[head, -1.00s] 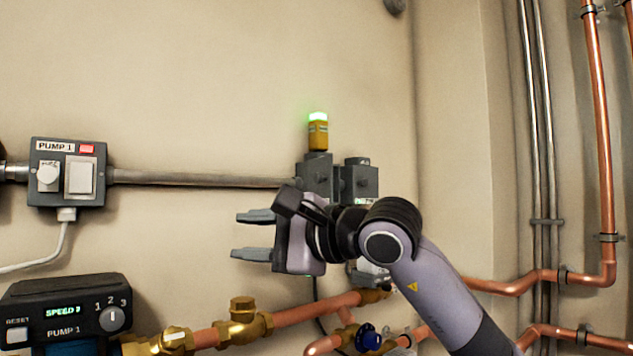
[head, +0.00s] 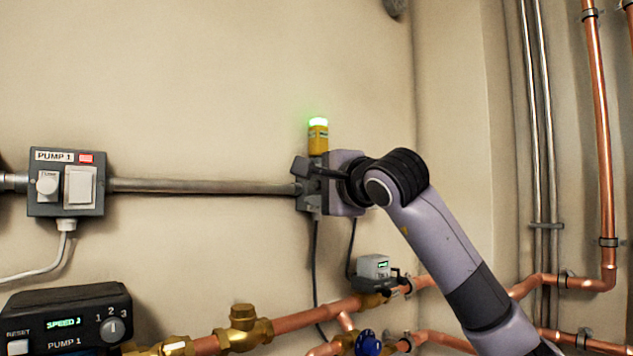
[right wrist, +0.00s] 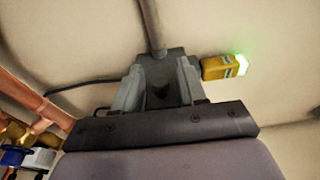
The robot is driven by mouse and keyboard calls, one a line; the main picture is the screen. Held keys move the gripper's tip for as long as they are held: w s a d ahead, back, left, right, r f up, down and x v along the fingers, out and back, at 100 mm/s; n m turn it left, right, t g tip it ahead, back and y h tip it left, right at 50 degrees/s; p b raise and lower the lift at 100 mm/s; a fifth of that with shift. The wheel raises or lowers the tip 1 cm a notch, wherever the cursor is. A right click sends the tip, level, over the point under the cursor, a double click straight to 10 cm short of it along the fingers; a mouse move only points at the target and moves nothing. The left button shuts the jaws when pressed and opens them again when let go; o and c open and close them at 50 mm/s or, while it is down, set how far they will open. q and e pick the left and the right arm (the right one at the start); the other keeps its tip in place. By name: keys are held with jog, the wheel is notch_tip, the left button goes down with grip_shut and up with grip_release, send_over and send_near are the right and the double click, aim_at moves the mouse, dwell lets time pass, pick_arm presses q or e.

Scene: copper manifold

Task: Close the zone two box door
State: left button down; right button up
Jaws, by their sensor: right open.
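The small grey box (head: 304,203) sits on the wall at the end of the conduit, under a yellow unit (head: 318,137) with a lit green top. My right gripper (head: 335,182) is right in front of it and hides most of it. In the right wrist view my right gripper (right wrist: 158,78) is open, and the grey box (right wrist: 162,92) shows between and behind its fingers. The yellow unit also shows there (right wrist: 222,66). I cannot tell the door's position or whether the fingers touch it. My left gripper is out of view.
A PUMP 1 switch box (head: 67,182) is on the wall at left, joined by a conduit (head: 200,186). A pump controller (head: 66,315), brass valves (head: 243,327) and copper pipes (head: 290,322) lie below. Vertical pipes (head: 603,130) run at right.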

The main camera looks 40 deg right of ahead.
jog(key=shift+w, duration=0.1)
grip_shut()
jog(key=shift+d, duration=0.15)
